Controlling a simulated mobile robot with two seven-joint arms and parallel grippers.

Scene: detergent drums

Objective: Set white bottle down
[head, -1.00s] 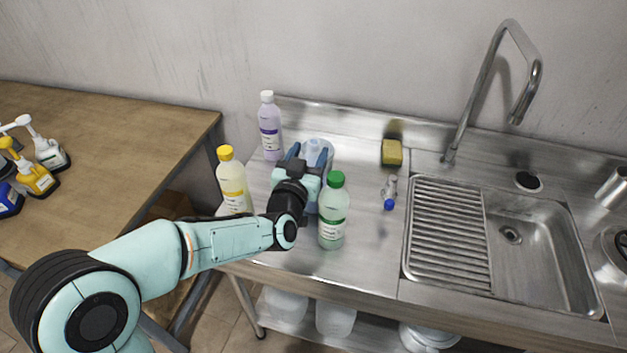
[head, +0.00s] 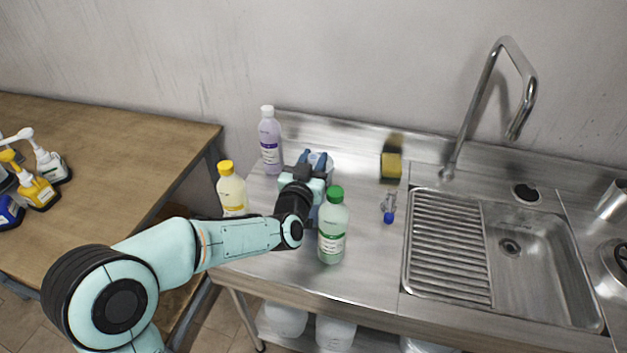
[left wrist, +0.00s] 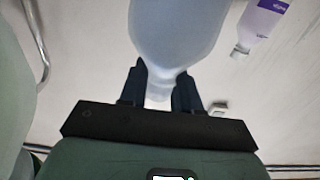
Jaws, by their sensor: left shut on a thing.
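The white bottle (head: 321,157) stands among the other bottles on the left part of the steel counter, mostly hidden behind my left gripper (head: 314,163). In the left wrist view the pale, bluish-white bottle (left wrist: 176,28) has its neck between the two dark fingers of the left gripper (left wrist: 160,88). The gripper is shut on it. The bottle looks roughly upright; I cannot tell whether its base touches the counter. My right gripper is not in view.
A green-capped bottle (head: 333,232) stands close in front right of the gripper. A yellow-capped bottle (head: 232,193) is left, a lilac bottle (head: 270,146) behind left. A sponge (head: 391,166), a blue-tipped small bottle (head: 388,208) and the sink (head: 510,245) lie right.

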